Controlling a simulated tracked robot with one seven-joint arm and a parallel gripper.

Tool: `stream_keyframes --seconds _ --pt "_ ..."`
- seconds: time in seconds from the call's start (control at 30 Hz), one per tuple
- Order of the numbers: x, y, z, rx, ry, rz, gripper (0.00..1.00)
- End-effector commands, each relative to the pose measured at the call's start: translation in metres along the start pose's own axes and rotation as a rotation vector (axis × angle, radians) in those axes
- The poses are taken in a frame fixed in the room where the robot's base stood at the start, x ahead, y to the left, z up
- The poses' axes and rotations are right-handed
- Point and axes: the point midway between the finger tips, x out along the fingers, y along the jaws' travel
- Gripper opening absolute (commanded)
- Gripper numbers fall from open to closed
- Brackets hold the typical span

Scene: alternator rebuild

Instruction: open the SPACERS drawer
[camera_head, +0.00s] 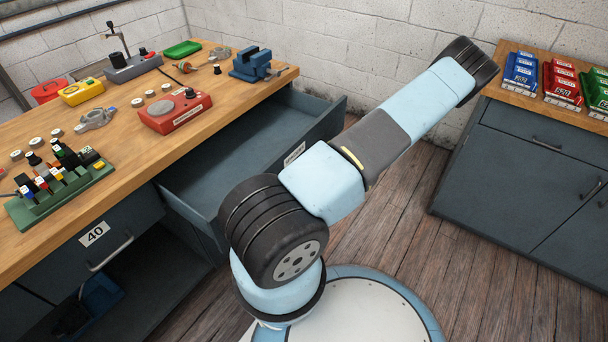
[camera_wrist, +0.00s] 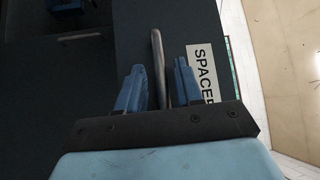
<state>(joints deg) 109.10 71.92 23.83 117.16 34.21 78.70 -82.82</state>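In the wrist view, a white label reading "SPACER", its end cut off by my gripper (camera_wrist: 160,85), sits on a dark drawer front (camera_wrist: 135,35). A grey bar handle (camera_wrist: 157,50) stands beside this SPACERS label (camera_wrist: 199,65). My gripper's two blue fingers lie either side of the handle, with small gaps visible, so it looks open around it. In the head view, a drawer (camera_head: 235,150) stands pulled out from the workbench. The label on its front is too small to read, so I cannot confirm it is the same drawer. My arm hides part of it, and my gripper is out of sight there.
The workbench (camera_head: 215,108) carries a red tester (camera_head: 175,112), a blue vise (camera_head: 252,65) and a green tool rack (camera_head: 62,200). A drawer labelled 40 (camera_head: 94,233) is below. A cabinet (camera_head: 520,150) with coloured bins stands right. Wooden floor (camera_head: 410,220) between is clear.

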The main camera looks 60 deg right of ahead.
Motion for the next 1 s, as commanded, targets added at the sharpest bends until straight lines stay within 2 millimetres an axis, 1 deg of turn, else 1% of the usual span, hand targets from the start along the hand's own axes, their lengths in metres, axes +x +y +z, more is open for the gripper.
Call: stream_keyframes --seconds 0.17,0.5,0.7,0.83,1.0 --pt "-0.019 0.0 -0.001 -0.001 0.003 0.002 0.36" --pt "-0.085 0.001 0.0 0.0 0.001 0.004 0.36" --pt "-0.118 0.002 0.0 -0.001 0.002 0.003 0.36" --pt "-0.13 0.002 0.0 0.001 0.001 0.002 0.36" --pt "-0.136 0.002 0.001 0.002 0.0 0.001 0.36"
